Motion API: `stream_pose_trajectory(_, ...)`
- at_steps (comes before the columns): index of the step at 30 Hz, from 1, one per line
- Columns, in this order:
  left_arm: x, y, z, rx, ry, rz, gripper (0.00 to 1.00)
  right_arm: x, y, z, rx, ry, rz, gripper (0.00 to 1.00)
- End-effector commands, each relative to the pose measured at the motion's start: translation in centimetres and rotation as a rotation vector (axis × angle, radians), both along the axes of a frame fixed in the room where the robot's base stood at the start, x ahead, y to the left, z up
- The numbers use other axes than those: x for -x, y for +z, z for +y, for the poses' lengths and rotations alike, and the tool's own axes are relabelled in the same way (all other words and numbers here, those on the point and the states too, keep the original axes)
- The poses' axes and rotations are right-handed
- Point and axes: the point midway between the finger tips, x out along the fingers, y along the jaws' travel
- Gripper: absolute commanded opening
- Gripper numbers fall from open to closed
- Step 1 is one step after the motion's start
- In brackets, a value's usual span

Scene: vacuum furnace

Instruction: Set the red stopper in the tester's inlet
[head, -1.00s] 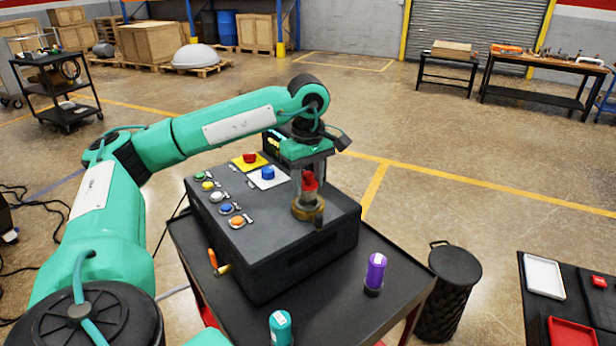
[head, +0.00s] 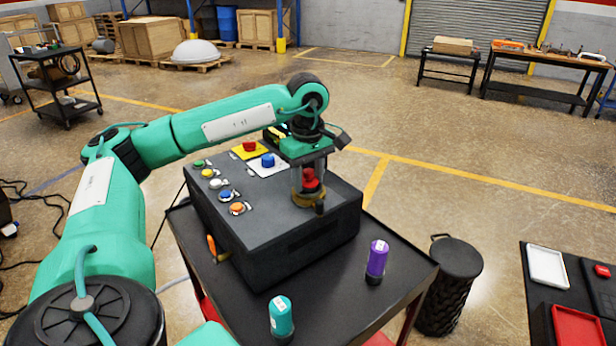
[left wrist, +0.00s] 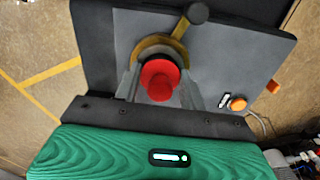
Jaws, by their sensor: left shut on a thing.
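The tester is a dark grey box (head: 275,245) on a black cart. Its inlet is a brass-coloured ring (head: 304,199) at the right of its top, and it also shows in the left wrist view (left wrist: 176,46). My left gripper (head: 309,187) points down over the ring, shut on the red stopper (head: 310,180). In the left wrist view the stopper (left wrist: 160,80) sits between the fingers, overlapping the near part of the ring. Its lower end is hidden, so I cannot tell how deep it sits. My right gripper is not in view.
Coloured buttons line the box's left side, with a red button (head: 250,146) and a blue button (head: 267,160) behind. A teal bottle (head: 281,318) and a purple bottle (head: 377,260) stand on the cart. A black bin (head: 452,285) stands to the right.

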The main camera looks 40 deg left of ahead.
Motion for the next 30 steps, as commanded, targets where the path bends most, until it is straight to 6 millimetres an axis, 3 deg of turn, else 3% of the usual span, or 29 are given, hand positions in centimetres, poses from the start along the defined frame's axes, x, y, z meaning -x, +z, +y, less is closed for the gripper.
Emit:
stream_pose_trajectory(1, 0.35, -1.32, -0.37, 0.001, -0.007, 0.026, 0.14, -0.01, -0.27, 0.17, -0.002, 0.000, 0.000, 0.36)
stream_pose_trajectory(3, 0.36, -1.35, -0.40, 0.002, -0.008, 0.026, 0.14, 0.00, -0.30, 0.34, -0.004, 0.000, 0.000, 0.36)
stream_pose_trajectory(4, 0.36, -1.36, -0.42, 0.002, -0.008, 0.026, 0.45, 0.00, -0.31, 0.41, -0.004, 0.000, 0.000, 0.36)
stream_pose_trajectory(7, 0.38, -1.38, -0.44, 0.002, -0.009, 0.027, 0.64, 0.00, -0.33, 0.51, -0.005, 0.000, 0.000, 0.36)
stream_pose_trajectory(8, 0.39, -1.38, -0.45, 0.002, -0.009, 0.027, 0.66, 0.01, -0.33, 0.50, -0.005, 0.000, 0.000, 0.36)
stream_pose_trajectory(30, 0.44, -1.13, -0.54, 0.002, -0.012, 0.028, 0.66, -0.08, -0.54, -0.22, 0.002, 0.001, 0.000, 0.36)
